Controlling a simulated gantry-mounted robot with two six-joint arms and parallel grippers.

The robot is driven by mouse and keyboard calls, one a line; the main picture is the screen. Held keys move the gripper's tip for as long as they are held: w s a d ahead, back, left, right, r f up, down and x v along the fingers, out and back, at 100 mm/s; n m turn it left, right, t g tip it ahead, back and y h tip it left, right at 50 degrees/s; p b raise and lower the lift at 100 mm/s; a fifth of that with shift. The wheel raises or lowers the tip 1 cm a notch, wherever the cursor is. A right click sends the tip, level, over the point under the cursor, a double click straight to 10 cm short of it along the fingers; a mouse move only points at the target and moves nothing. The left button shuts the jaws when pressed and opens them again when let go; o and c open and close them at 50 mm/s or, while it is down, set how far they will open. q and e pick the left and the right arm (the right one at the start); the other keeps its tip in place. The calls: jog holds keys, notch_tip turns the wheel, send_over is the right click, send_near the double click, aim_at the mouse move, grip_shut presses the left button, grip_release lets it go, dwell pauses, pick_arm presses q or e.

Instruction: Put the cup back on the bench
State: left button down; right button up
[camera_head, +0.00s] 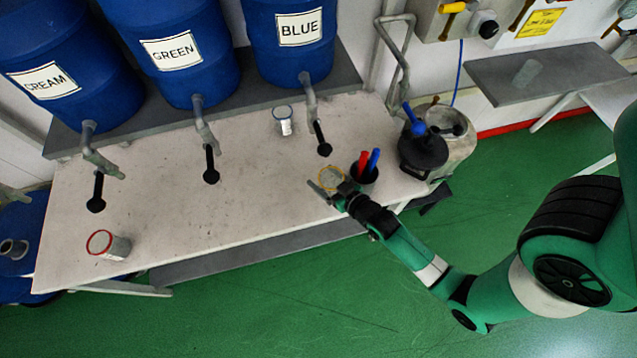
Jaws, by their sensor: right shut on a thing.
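My right gripper (337,191) is shut on a clear cup with a yellow rim (331,176), near the front right part of the white bench (260,190). The cup's near side is partly hidden by the gripper. I cannot tell whether its base touches the bench top. My left gripper is not in view.
A dark pot with red and blue handles (367,170) stands right beside the gripper. A red-rimmed cup (112,246) stands front left, another cup (284,120) at the back. Blue drums (175,60) with taps line the rear. The middle bench is clear.

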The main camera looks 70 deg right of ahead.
jog(key=shift+w+d+f, duration=0.3)
jog(key=shift+w+f, duration=0.4)
jog(key=shift+f, duration=0.1)
jog(key=f+b, duration=0.2)
jog(key=f, duration=0.1)
jog(key=shift+w+d+f+b, duration=0.15)
jog(key=shift+w+b, duration=0.15)
jog(key=shift+w, duration=0.1)
jog(key=shift+s+f, duration=0.1)
jog(key=shift+f, duration=0.25)
